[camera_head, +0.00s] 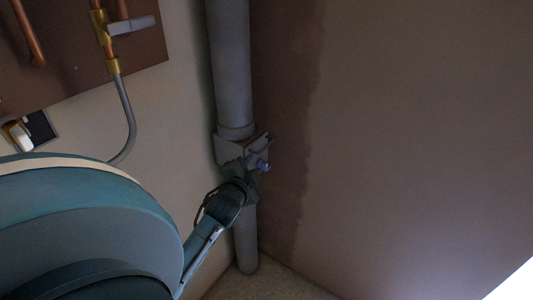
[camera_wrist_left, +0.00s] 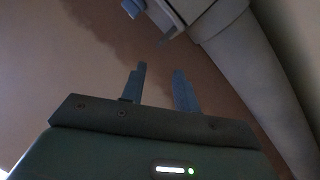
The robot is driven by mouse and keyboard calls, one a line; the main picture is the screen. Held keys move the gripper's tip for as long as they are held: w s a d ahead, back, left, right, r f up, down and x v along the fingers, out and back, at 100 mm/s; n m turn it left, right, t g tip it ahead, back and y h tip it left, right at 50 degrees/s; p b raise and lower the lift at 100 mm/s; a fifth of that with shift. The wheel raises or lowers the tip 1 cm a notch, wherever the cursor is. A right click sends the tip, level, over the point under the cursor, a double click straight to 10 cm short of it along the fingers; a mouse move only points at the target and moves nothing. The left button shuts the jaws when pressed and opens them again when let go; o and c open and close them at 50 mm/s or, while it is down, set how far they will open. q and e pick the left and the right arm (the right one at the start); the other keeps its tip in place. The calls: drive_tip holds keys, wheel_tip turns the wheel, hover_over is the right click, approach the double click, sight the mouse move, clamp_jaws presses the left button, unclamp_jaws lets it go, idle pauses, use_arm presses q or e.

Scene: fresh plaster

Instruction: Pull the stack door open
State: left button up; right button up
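The stack is a grey vertical pipe (camera_head: 230,65) in the head view, with a boxy grey fitting (camera_head: 231,148) partway down; its door seems to be on the right side. A small blue-grey piece, perhaps the door's handle, shows at the fitting's right in the head view (camera_head: 264,166) and at the top in the left wrist view (camera_wrist_left: 131,8). My left gripper (camera_head: 250,168) is just in front of the fitting's lower part. In the left wrist view its two fingers (camera_wrist_left: 158,82) are apart with nothing between them, and the fitting (camera_wrist_left: 185,10) lies beyond their tips. My right gripper is out of view.
A brown board with copper pipes (camera_head: 75,65) and a grey hose (camera_head: 129,125) is at the upper left. A dark socket box (camera_head: 40,127) is below it. A brown plastered wall (camera_head: 410,130) with a darker damp-looking edge stands right of the pipe.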

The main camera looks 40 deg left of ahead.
sight(266, 148)
use_arm(q)
drive_tip(key=x, duration=1.2)
drive_tip(key=shift+w+f+b, duration=0.1)
drive_tip(key=shift+w+b, duration=0.3)
drive_tip(key=shift+c, duration=0.4)
clamp_jaws()
